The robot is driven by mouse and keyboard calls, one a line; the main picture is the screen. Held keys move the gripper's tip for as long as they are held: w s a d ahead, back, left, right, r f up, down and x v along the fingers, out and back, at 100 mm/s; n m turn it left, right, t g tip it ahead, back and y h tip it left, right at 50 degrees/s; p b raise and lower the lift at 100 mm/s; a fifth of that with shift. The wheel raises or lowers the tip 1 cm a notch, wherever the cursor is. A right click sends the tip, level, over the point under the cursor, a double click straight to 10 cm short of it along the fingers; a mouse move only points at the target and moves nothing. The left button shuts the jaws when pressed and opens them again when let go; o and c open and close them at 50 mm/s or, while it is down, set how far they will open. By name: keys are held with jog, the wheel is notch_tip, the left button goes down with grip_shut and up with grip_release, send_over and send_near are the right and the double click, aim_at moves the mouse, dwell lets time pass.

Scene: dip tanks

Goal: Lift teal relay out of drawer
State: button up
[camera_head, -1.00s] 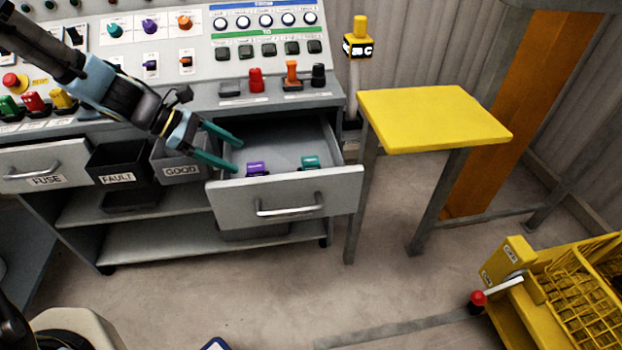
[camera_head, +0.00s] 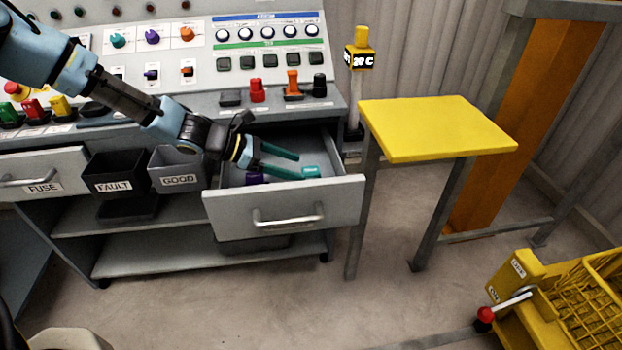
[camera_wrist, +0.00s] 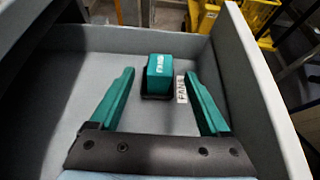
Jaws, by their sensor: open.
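The teal relay (camera_head: 311,171) sits in the open drawer (camera_head: 285,213), near its right part. In the wrist view the relay (camera_wrist: 159,75) stands on a dark base on the drawer floor, just beyond the fingertips and between their lines. My gripper (camera_head: 299,165) is inside the drawer space, its teal fingers pointing right toward the relay. The wrist view shows the fingers (camera_wrist: 160,80) spread on either side with nothing held. A purple relay (camera_head: 254,178) lies in the drawer, partly hidden by my gripper in the head view.
Grey GOOD bin (camera_head: 178,170) and black FAULT bin (camera_head: 114,175) hang left of the drawer. A label (camera_wrist: 181,90) lies beside the relay. The control panel (camera_head: 265,50) rises behind. A yellow-topped table (camera_head: 435,127) stands to the right, a yellow cart (camera_head: 560,300) at lower right.

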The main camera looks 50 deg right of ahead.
aim_at(309, 171)
jog(key=shift+x, duration=1.6)
jog(key=shift+r, duration=0.1)
grip_shut()
